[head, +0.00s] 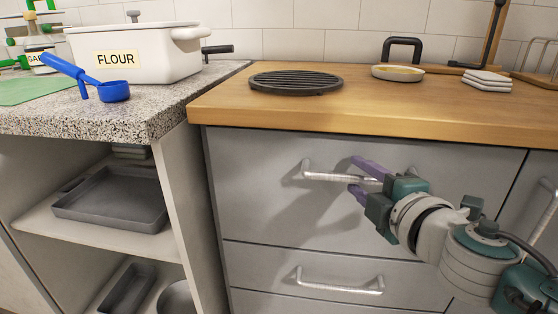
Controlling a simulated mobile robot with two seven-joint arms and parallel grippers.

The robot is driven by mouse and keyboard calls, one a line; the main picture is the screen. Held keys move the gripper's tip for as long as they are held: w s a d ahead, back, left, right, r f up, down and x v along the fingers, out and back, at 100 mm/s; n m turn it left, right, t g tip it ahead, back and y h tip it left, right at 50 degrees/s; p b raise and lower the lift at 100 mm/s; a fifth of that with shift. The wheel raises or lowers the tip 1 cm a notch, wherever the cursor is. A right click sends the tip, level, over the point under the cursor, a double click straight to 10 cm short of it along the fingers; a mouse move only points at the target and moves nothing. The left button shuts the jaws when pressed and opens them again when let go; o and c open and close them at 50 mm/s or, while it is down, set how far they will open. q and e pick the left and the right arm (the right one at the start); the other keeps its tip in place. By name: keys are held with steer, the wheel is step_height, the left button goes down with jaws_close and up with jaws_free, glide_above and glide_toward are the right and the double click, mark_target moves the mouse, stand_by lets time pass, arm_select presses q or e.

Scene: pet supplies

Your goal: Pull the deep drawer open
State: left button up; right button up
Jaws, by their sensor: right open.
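A tall grey drawer front (245,185) sits below the wooden worktop and looks shut. It is the deeper of the two fronts in view. Its silver bar handle (322,176) runs sideways across it. My right gripper (354,177) comes in from the right at this handle. Its two purple fingers are apart, one above and one below the bar, with the right part of the handle between them. Whether they touch the bar cannot be told. My left gripper is not in view.
A lower drawer with a bar handle (338,283) lies beneath. A cupboard handle (543,222) is at the right. The worktop (350,108) holds a black trivet (296,82) and a small dish (397,73). Open shelves with a grey tray (112,200) stand at the left.

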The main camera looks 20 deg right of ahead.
steer(key=shift+c, duration=0.4)
jaws_close()
stand_by(0.9)
